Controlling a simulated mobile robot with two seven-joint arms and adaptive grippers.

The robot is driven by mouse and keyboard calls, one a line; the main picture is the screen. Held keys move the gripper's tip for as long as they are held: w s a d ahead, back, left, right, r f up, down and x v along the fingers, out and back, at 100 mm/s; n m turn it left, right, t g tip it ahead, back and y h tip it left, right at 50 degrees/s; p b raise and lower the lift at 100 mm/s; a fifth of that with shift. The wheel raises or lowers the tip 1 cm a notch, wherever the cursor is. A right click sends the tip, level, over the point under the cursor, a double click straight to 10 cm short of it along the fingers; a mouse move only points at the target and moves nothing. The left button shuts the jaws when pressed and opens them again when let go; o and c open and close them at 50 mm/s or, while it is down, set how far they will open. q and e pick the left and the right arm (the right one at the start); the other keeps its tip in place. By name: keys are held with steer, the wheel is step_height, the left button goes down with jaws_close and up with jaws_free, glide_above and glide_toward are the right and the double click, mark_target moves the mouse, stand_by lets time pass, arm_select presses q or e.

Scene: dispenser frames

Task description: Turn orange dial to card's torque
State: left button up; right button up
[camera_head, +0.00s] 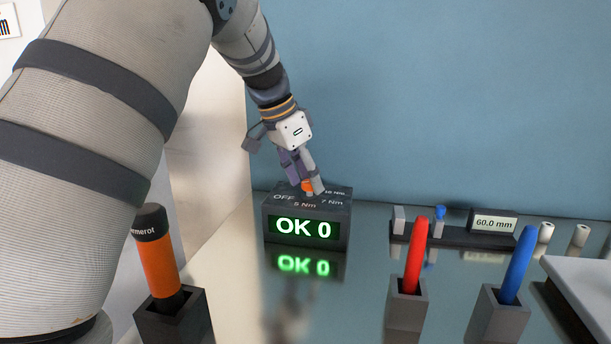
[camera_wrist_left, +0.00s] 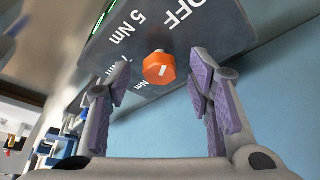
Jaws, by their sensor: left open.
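The orange dial (camera_head: 307,186) stands on top of a dark grey box (camera_head: 271,231). The box's front display reads "OK 0" in green. Labels OFF, 5 Nm, 7 Nm and a partly hidden one surround the dial. My left gripper (camera_head: 304,177) is at the dial from above, open. In the left wrist view the dial (camera_wrist_left: 159,68) shows between the two spread fingers, apart from both, with a short white mark on its face. I cannot tell which label the mark points to. A white card (camera_head: 6,21) at the upper left is cut off, showing only "m". My right gripper is out of view.
An orange-handled tool (camera_head: 158,262) stands in a dark holder at front left. A red handle (camera_head: 416,255) and a blue handle (camera_head: 517,265) stand in grey holders to the right. Behind them is a gauge reading 60.0 mm (camera_head: 493,223). A blue wall (camera_head: 420,100) closes the back.

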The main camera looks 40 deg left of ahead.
arm_select(q)
jaws_close()
steer(key=n, duration=0.2)
steer(key=n+y, duration=0.1)
steer(key=n, duration=0.1)
steer(key=n+y, duration=0.1)
steer(key=shift+d+n, duration=0.25)
steer(key=shift+n, duration=0.15)
steer(key=n+y, duration=0.1)
steer(key=n, duration=0.1)
steer(key=n+y, duration=0.1)
steer(key=n, duration=0.2)
steer(key=shift+w+d+n+g, duration=0.2)
steer(key=shift+n+g, duration=0.1)
steer(key=shift+g, duration=0.1)
steer(key=shift+n, duration=0.3)
jaws_free()
